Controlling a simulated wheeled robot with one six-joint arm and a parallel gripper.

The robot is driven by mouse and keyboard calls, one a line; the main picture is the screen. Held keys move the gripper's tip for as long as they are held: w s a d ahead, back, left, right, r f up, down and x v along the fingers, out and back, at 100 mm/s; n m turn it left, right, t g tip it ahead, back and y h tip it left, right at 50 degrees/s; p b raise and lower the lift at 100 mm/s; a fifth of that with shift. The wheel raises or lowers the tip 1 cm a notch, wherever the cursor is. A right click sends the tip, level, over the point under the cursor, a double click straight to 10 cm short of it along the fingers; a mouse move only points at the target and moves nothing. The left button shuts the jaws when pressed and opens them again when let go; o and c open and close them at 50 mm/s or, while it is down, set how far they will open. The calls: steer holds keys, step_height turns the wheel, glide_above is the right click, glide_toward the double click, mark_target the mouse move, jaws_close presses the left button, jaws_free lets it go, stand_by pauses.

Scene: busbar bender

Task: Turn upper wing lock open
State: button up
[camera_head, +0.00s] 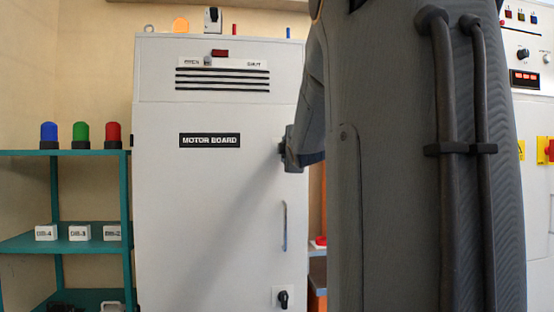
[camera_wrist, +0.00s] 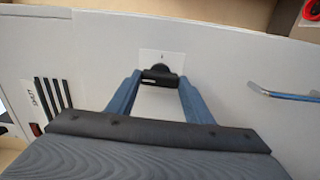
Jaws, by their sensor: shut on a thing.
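The upper wing lock (camera_wrist: 161,75) is a black knob on a small white plate (camera_wrist: 150,56) on the cabinet door. In the wrist view it sits between the two blue fingers of my gripper (camera_wrist: 158,80), which are shut on it. Its bar lies across from finger to finger. In the head view my gripper (camera_head: 287,148) reaches the right edge of the grey cabinet (camera_head: 210,200) marked MOTOR BOARD. There the fingers and wrist hide most of the upper lock. The door looks closed.
Below the upper lock are a vertical door handle (camera_head: 284,226) and a lower black wing lock (camera_head: 283,298). A teal shelf (camera_head: 20,244) with coloured lamps and small labelled boxes stands left. A control panel (camera_head: 526,80) stands right. My arm blocks much of the right side.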

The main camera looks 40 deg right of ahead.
steer(key=shift+n, duration=0.3)
steer(key=o, duration=1.5)
steer(key=b+v, duration=0.1)
steer(key=v, duration=0.6)
steer(key=shift+s+a, duration=0.15)
steer(key=shift+s, duration=0.25)
steer(key=a+f+m+g+y+p, duration=0.1)
steer(key=a+f+m+g+y, duration=0.1)
steer(key=a+f, duration=0.55)
steer(key=a+f+m+g+y+p, duration=0.1)
steer(key=a+f+m+g+y, duration=0.3)
steer(key=f, duration=0.7)
steer(key=a+f+m+g+p, duration=0.1)
steer(key=a+f+p, duration=0.1)
steer(key=a+f, duration=0.6)
steer(key=s+a+f+m+g+y+p, duration=0.1)
steer(key=s+a+f+m+g, duration=0.1)
steer(key=s+a+f+g, duration=0.2)
steer(key=s+a+f+m+g+y+p, duration=0.1)
steer(key=s+a+f+m+g+y, duration=0.1)
steer(key=s+a+f, duration=0.9)
steer(key=s+a+m+g, duration=0.1)
steer(key=s+a+g, duration=0.1)
steer(key=s, duration=0.3)
steer(key=shift+s+f+p, duration=0.2)
steer(key=shift+s+p, duration=0.1)
steer(key=shift+s, duration=0.05)
